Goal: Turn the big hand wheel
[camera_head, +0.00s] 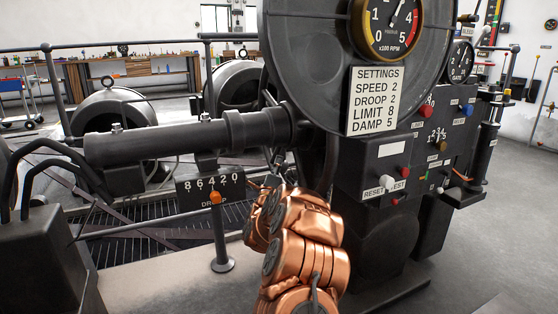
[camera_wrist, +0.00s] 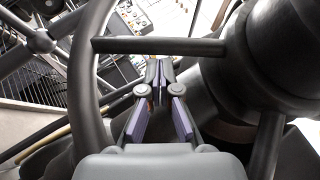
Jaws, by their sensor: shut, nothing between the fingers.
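In the wrist view, a large dark wheel shows in part. Its curved rim (camera_wrist: 85,85) runs down the left, a straight spoke (camera_wrist: 160,47) crosses to the right, and a thick round hub (camera_wrist: 280,50) fills the right side. I take it for the big hand wheel. My gripper (camera_wrist: 159,72) is shut and empty, its purple-padded fingers lying between rim and hub, close to the spoke. I cannot tell whether they touch it. In the head view my copper-coloured arm shows, but the gripper is hidden. I cannot make out the hand wheel there.
A large dark housing with a dial (camera_head: 388,25) and a settings placard (camera_head: 375,100) stands above my arm. A thick horizontal shaft (camera_head: 160,140), a droop scale (camera_head: 210,186) and railings lie left. Floor is open at far right.

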